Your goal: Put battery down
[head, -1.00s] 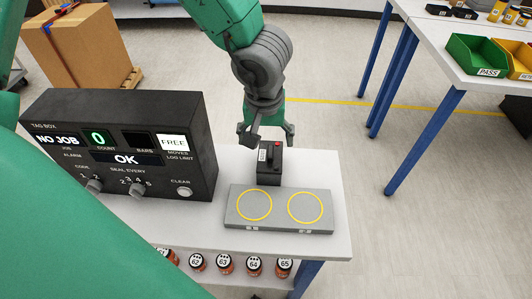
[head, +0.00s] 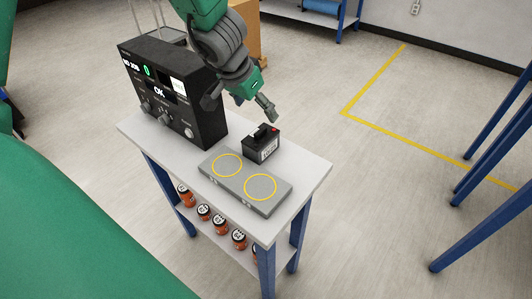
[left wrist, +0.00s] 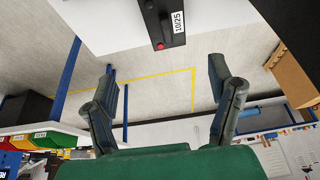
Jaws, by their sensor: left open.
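The battery (head: 262,147), a black block with a red terminal and a white label, stands upright on the white table (head: 305,180), right behind the grey plate with two yellow rings (head: 238,190). In the left wrist view the battery (left wrist: 160,22) shows at the top, its label reading 10/25. My left gripper (head: 240,108) is open and empty, above and behind the battery, apart from it. In the left wrist view its fingers (left wrist: 163,68) are spread wide with only floor between them. My right gripper is not in view.
Several orange jars (head: 221,224) sit on the shelf below. Blue table legs (head: 490,150) stand at the right.

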